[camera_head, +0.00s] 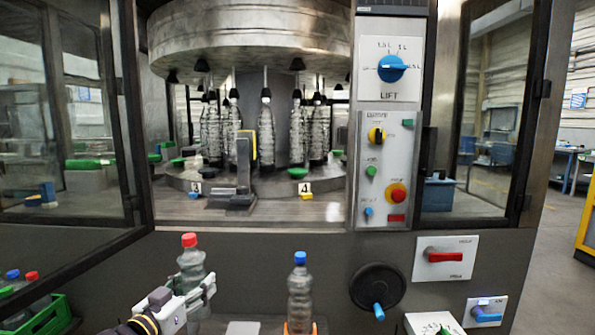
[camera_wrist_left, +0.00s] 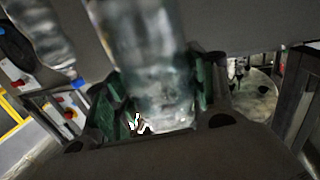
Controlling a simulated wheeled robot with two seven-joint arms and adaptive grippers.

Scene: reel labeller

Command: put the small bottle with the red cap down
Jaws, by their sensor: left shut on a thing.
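The small clear bottle with the red cap (camera_head: 190,258) is upright at the lower left of the head view. My left gripper (camera_head: 198,292) is shut on it around its lower body. In the left wrist view the clear bottle (camera_wrist_left: 155,75) stands between the dark green finger pads of my left gripper (camera_wrist_left: 160,105). The bottle's base is hidden by the gripper and the frame edge, so I cannot tell whether it touches anything. My right gripper is not in view.
A blue-capped bottle (camera_head: 300,290) stands to the right on an orange holder (camera_head: 299,328). A green crate (camera_head: 48,318) with capped bottles is at lower left. A black handwheel (camera_head: 378,287) and control panel (camera_head: 385,170) are on the right. The carousel machine (camera_head: 250,35) stands behind.

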